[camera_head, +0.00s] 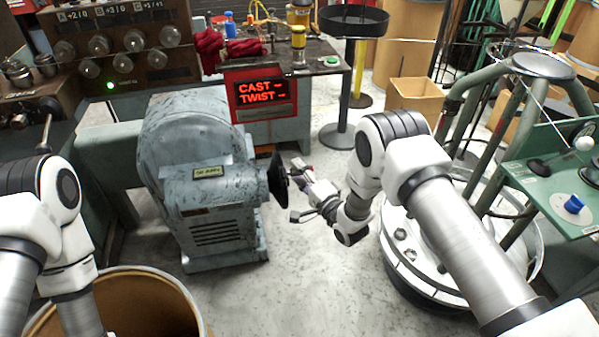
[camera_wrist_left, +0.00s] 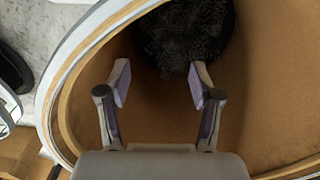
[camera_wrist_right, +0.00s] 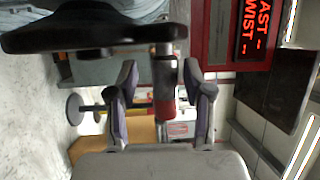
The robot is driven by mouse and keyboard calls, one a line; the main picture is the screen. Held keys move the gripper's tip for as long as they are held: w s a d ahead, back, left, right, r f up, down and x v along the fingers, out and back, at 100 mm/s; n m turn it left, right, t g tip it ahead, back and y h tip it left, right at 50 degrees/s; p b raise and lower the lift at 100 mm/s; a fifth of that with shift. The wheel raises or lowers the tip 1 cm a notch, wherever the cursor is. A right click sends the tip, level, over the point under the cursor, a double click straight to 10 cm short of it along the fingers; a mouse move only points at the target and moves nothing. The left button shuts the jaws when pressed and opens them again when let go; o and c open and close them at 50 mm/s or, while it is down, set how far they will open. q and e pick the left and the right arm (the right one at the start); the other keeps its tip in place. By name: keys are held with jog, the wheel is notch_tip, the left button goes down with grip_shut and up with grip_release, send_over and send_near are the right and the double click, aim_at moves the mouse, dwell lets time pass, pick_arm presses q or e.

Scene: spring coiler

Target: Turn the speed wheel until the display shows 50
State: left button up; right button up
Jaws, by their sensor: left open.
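A black hand wheel (camera_head: 277,180) sits on the right side of the blue-grey machine (camera_head: 205,165). In the right wrist view the wheel (camera_wrist_right: 85,30) is seen nearly edge-on at the top, with a metal-and-red handle (camera_wrist_right: 165,95) sticking out from it. My right gripper (camera_head: 300,192) is just right of the wheel; its fingers (camera_wrist_right: 158,80) are apart on either side of the handle, with a gap visible on the left. The red-lit display (camera_head: 263,92) reads "CAST -" and "TWIST -", with no number. My left gripper (camera_wrist_left: 158,75) is open and empty over the brown drum.
The brown drum (camera_head: 200,318) at lower left holds a dark tangled mass (camera_wrist_left: 185,40). A control panel (camera_head: 120,40) with knobs is at upper left. A green table (camera_head: 540,180) with a blue knob (camera_head: 573,204) is at right. Grey floor is clear between machine and round base.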

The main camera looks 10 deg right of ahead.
jog(key=shift+r, duration=0.1)
jog(key=shift+s+d, duration=0.15)
jog(key=shift+s, duration=0.1)
jog(key=v, duration=1.1)
jog(key=shift+s, duration=0.25)
